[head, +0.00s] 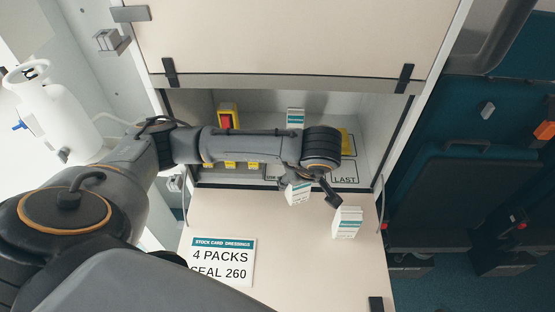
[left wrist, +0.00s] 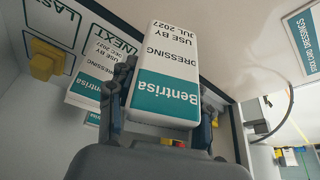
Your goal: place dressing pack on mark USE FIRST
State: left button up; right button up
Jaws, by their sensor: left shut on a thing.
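The mark USE FIRST (head: 271,178) shows only in part, left of the held pack and mostly covered by my arm. The mark LAST (head: 344,180) is to the right. The mark NEXT (left wrist: 110,40) shows in the left wrist view. My right gripper is not in view.
A further pack (head: 295,117) is at the locker's back. A stock card (head: 222,262) lies at front left. Yellow items (head: 228,117) sit inside the locker; side walls bound it.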

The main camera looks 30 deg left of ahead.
pick_arm(q)
notch_tip(320, 180, down, 3)
jog(key=shift+r+b, duration=0.2)
jog(key=shift+b, duration=0.25)
jog(key=shift+w+a, duration=0.35)
jog(key=shift+a, duration=0.1)
jog(key=w+a, duration=0.1)
jog(key=a, duration=0.1)
jog(key=w+a, duration=0.3)
jog(key=a, duration=0.1)
jog(key=shift+w+a+r, duration=0.1)
jog(key=shift+w+a, duration=0.2)
jog(key=shift+w, duration=0.05)
jog(key=w+a, duration=0.1)
jog(key=w+a+b, duration=0.1)
jog(key=a, duration=0.1)
jog(key=shift+w+f+b, duration=0.15)
jog(key=shift+f+b, duration=0.25)
jog(key=shift+f, duration=0.25)
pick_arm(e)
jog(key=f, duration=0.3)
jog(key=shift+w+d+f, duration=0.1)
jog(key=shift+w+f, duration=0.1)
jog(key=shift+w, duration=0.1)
pick_arm(q)
jog(key=shift+r, duration=0.1)
